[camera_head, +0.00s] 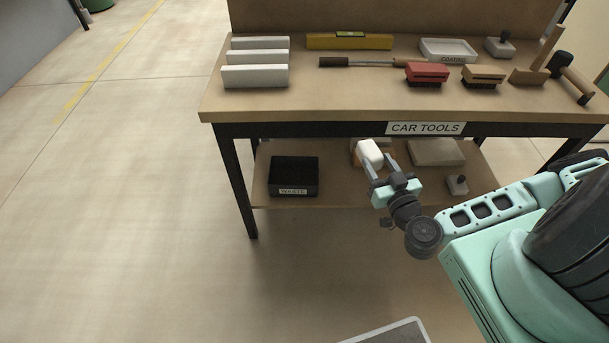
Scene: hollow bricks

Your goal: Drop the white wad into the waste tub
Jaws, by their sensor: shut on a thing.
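The white wad (369,152) is between the fingertips of my gripper (375,166), which is shut on it. The gripper is in front of the lower shelf of the workbench, below the "CAR TOOLS" label. The waste tub (294,191), a black open box with a "WASTE" label on its front, sits on the left part of the lower shelf. The wad is to the right of the tub and apart from it. The tub's inside is dark, and I cannot tell whether anything lies in it.
The workbench top (300,108) overhangs the lower shelf (330,198); a front leg (240,185) stands left of the tub. A tan object partly shows behind the wad. A pale block (436,152) and a small knobbed block (457,185) are at the shelf's right. Floor at left is clear.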

